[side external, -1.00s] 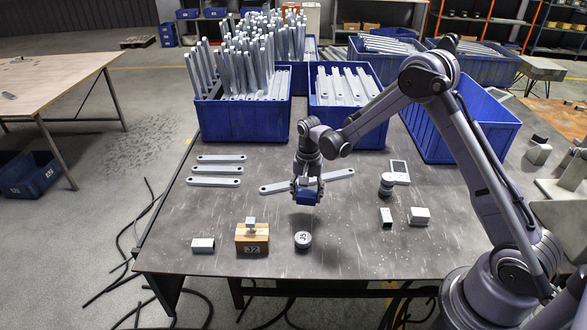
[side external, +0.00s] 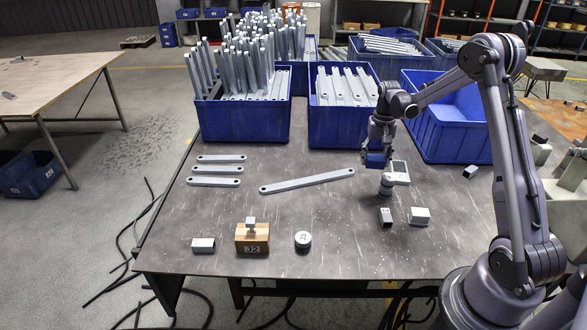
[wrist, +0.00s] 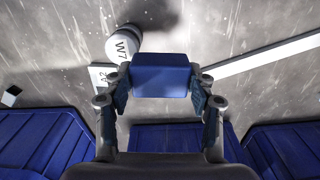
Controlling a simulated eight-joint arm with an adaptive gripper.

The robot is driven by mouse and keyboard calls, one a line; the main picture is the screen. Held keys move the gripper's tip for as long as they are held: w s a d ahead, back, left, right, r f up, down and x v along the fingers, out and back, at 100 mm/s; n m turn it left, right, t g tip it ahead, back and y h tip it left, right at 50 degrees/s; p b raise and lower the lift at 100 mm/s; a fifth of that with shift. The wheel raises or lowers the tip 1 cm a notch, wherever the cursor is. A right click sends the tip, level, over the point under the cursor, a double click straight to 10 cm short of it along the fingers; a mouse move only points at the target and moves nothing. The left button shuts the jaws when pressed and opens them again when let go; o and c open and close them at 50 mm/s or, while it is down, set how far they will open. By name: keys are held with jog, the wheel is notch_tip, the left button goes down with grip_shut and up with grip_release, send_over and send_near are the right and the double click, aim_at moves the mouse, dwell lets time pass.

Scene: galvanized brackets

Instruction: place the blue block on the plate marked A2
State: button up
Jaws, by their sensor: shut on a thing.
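The blue block (side external: 375,162) is held between the fingers of my gripper (side external: 376,155), above the right part of the table. In the wrist view the blue block (wrist: 162,76) sits across the fingertips of my gripper (wrist: 161,88). The plate marked A2 (side external: 401,170) is a small pale plate lying on the table, just right of the gripper in the side view. In the wrist view the A2 plate (wrist: 101,77) shows left of the block, partly hidden by a finger and the W7 cylinder.
The cylinder marked W7 (side external: 387,186) stands close by the plate. A long metal bar (side external: 307,181) lies left of it. Blue crates (side external: 447,138) line the back. Small metal pieces (side external: 419,216), a wooden block marked J2 (side external: 252,246) and a round puck (side external: 303,240) lie nearer the front.

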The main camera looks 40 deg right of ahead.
jog(key=s+d+n, duration=0.1)
jog(key=s+d, duration=0.5)
jog(key=d, duration=0.4)
jog(key=s+d, duration=0.6)
jog(key=d, duration=0.3)
send_over(400, 170)
notch_tip(400, 170, down, 6)
jog(key=shift+r, duration=0.1)
jog(key=shift+f, duration=1.95)
jog(key=shift+f, duration=0.15)
jog(key=o, duration=1.3)
